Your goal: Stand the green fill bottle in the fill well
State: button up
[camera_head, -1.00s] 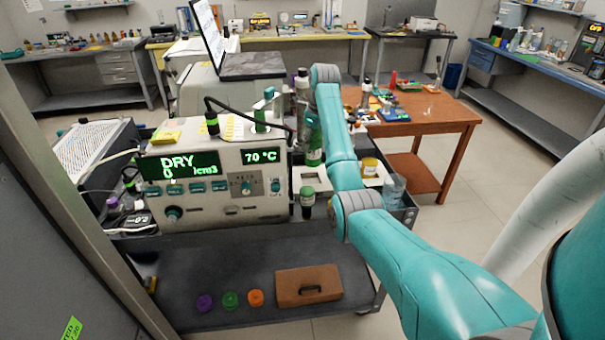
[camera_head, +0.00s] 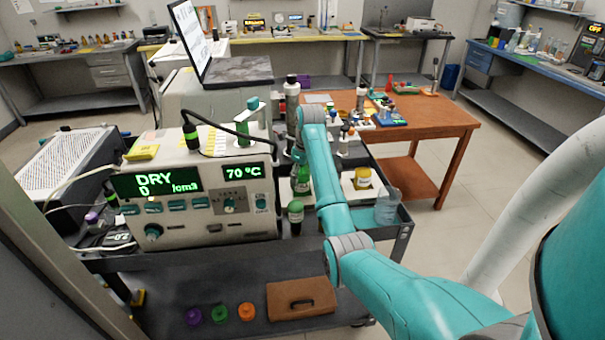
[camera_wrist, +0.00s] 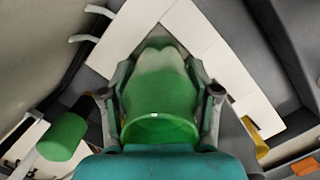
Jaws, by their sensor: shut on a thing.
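The green fill bottle (camera_wrist: 160,95) is between the two fingers of my gripper (camera_wrist: 160,98) in the wrist view. The fingers press on both sides of it. Its near rim is a green ring and its far end looks pale. In the head view the green bottle (camera_head: 302,180) shows at the end of my arm, just right of the grey instrument, above the cart top. A white panel (camera_wrist: 205,50) lies below it in the wrist view. I cannot make out the fill well; the bottle and gripper may hide it.
A green-capped bottle (camera_head: 296,208) stands close in front; a green cap (camera_wrist: 62,137) shows left of my gripper. The grey instrument (camera_head: 200,200) is to the left. A yellow jar (camera_head: 363,177) and a clear beaker (camera_head: 388,206) stand to the right.

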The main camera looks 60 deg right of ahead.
jog(key=shift+f, duration=0.2)
jog(key=o, duration=1.4)
